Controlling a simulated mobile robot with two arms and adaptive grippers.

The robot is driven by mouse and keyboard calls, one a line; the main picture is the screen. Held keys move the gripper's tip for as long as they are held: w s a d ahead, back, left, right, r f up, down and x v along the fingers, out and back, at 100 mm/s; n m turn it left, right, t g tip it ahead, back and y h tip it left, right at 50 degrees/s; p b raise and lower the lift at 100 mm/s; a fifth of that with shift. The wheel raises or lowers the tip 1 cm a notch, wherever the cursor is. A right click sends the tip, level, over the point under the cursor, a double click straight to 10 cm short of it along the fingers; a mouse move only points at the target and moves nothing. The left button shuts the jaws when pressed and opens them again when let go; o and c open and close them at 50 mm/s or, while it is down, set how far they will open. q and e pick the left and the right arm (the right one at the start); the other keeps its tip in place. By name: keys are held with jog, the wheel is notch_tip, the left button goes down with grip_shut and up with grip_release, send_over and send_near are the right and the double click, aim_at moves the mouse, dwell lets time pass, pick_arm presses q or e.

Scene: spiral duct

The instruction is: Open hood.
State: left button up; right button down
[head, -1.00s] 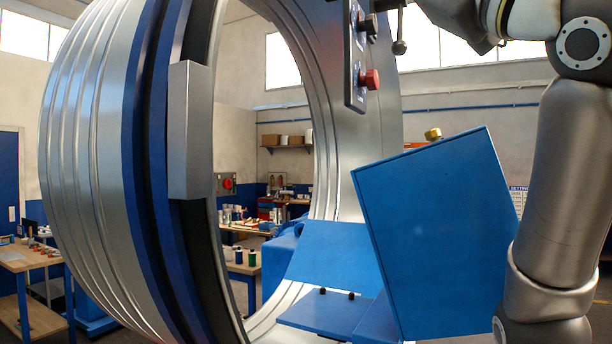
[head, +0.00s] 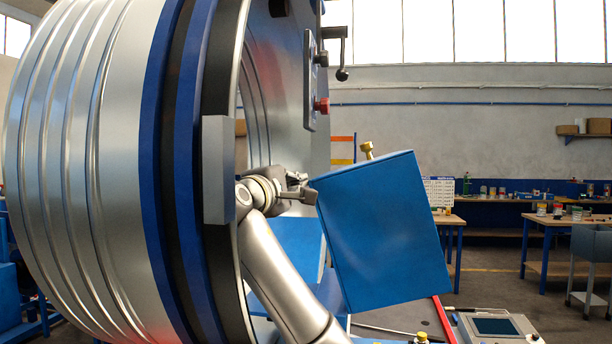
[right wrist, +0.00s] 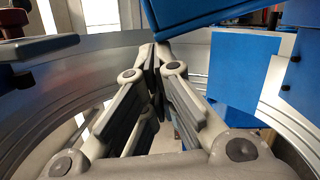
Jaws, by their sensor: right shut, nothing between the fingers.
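The blue box-shaped hood (head: 370,235) is tilted beside the large ribbed metal duct ring (head: 75,170), with a brass knob (head: 367,150) at its top. My right gripper (head: 308,194) is at the hood's upper left corner, inside the ring's opening, its fingers shut and empty. Whether it touches the hood is unclear. In the right wrist view, the closed fingertips (right wrist: 158,52) lie just under a blue edge (right wrist: 200,14), which looks like the hood. A second blue panel (right wrist: 245,80) stands to the right there. My left gripper is not in view.
A control panel with a red button (head: 321,105) and a crank handle (head: 342,73) is above the gripper. A grey block (head: 218,170) sits on the ring's near rim. A screen console (head: 495,326) stands at lower right. Workbenches are far behind on the right.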

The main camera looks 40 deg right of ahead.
jog(key=shift+m+g, duration=0.3)
jog(key=shift+g, duration=0.2)
jog(key=p+x, duration=0.1)
jog(key=x, duration=0.2)
jog(key=p+x, duration=0.2)
jog(key=x, duration=0.1)
jog(key=s+f+p+x, duration=0.1)
jog(key=p+x, duration=0.1)
jog(key=x, duration=0.1)
jog(key=shift+w+d, duration=0.15)
jog(key=shift+d, duration=0.45)
jog(key=shift+w+d+f+p, duration=0.1)
jog(key=shift+w+d+p, duration=0.25)
jog(key=shift+d, duration=0.15)
jog(key=shift+s, duration=0.15)
